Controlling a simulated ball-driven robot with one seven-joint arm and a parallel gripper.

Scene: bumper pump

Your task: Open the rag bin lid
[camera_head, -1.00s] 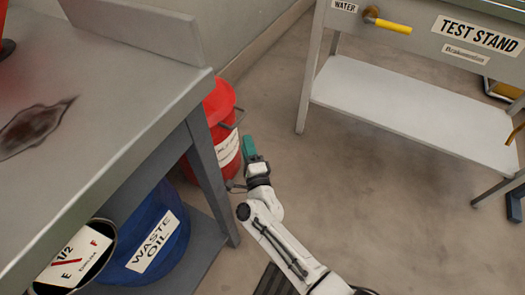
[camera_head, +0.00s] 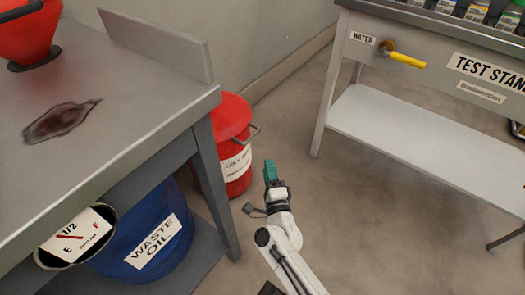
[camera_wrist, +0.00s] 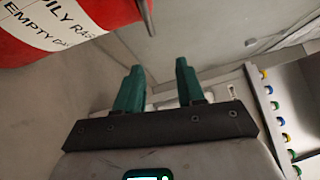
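The rag bin (camera_head: 233,165) is a red can with a white label, standing on the floor just past the workbench's right leg. Its red lid (camera_head: 232,113) is down, with a grey metal handle (camera_head: 254,132) sticking out to the right. The bench hides part of its left side. In the wrist view the bin's label (camera_wrist: 45,22) and the handle's end (camera_wrist: 147,15) show at upper left. My gripper (camera_head: 270,170) is right of the bin, apart from it and below the handle. Its two green fingers (camera_wrist: 158,85) are spread with nothing between them.
The workbench (camera_head: 150,110) with its leg (camera_head: 217,190) borders the bin on the left. A blue waste oil drum (camera_head: 150,225) sits under it. The test stand (camera_head: 420,130) is at right. The floor between is clear.

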